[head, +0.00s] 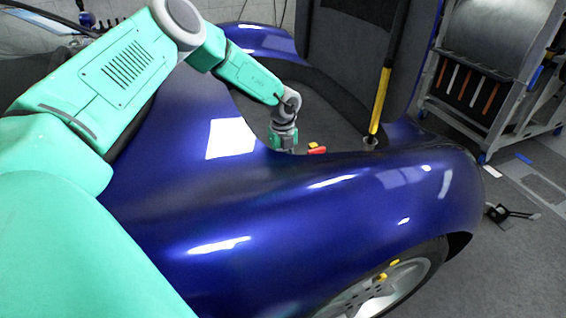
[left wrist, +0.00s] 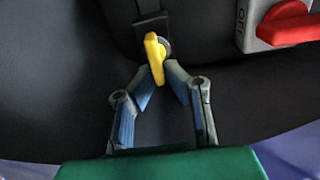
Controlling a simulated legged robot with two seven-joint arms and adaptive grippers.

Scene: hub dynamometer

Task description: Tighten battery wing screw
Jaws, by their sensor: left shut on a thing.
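The yellow wing screw (left wrist: 154,58) stands at the end of a dark strap or bar in the left wrist view. My left gripper (left wrist: 160,76) is shut on its lower end, with one blue-grey finger on each side. In the head view my left arm reaches over the blue fender into the open bay, and its wrist (head: 284,136) points down there. The fingers are hidden behind the fender edge in that view. My right gripper is not in view.
A grey switch box (left wrist: 262,28) marked OFF with a red handle (left wrist: 292,24) is right of the screw. The red handle also shows in the head view (head: 317,151). A yellow and black prop (head: 380,98) stands at the bay's right. The blue fender (head: 330,200) lies in front.

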